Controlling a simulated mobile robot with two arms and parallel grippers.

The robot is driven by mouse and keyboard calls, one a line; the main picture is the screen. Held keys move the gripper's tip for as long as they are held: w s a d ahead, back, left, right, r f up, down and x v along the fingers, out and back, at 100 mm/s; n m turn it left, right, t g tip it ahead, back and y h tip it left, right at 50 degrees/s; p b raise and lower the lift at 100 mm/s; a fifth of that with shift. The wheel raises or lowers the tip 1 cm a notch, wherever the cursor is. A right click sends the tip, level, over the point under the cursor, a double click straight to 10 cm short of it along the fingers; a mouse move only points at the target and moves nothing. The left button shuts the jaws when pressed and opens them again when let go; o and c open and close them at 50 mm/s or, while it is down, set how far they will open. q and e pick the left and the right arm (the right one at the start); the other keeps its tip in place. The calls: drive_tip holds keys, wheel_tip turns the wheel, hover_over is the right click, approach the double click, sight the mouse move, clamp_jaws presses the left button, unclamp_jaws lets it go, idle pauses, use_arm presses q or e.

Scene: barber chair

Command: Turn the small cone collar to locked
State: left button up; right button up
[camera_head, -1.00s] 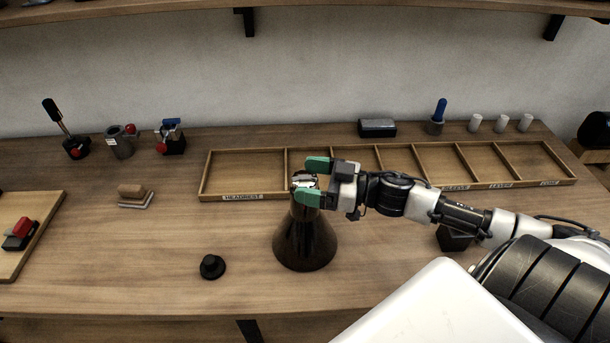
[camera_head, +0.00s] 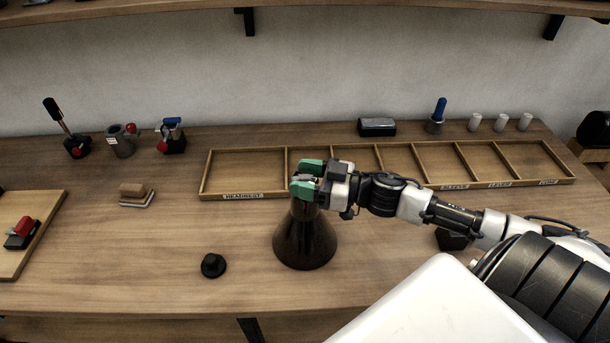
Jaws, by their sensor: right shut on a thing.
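A dark brown, glossy cone (camera_head: 305,243) stands upright on the wooden bench, wide at its foot and narrow at its neck. My right gripper (camera_head: 303,177) comes in from the right with green fingers and is shut on the collar at the cone's top. The fingers lie on the far and near sides of the collar and hide most of it, so I cannot read its turn or any lock mark. My left gripper is not in view.
A small black knobbed piece (camera_head: 213,265) lies left of the cone. A long divided wooden tray (camera_head: 229,196) runs behind it. A black block (camera_head: 452,239) sits partly behind my right arm. The bench left of the cone is mostly clear.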

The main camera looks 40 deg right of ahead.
drive_tip(key=shift+r+m+t+h+p, duration=0.3)
drive_tip(key=shift+m+t+h+p, duration=0.4)
drive_tip(key=shift+m+h+p, duration=0.3)
drive_tip(key=shift+f+m+t+h+p, duration=0.15)
drive_tip(key=shift+m+t+h+p, duration=0.25)
drive_tip(key=shift+h, duration=0.3)
drive_tip(key=shift+f, duration=0.15)
drive_tip(key=o, duration=0.9)
drive_tip(key=shift+s, duration=0.1)
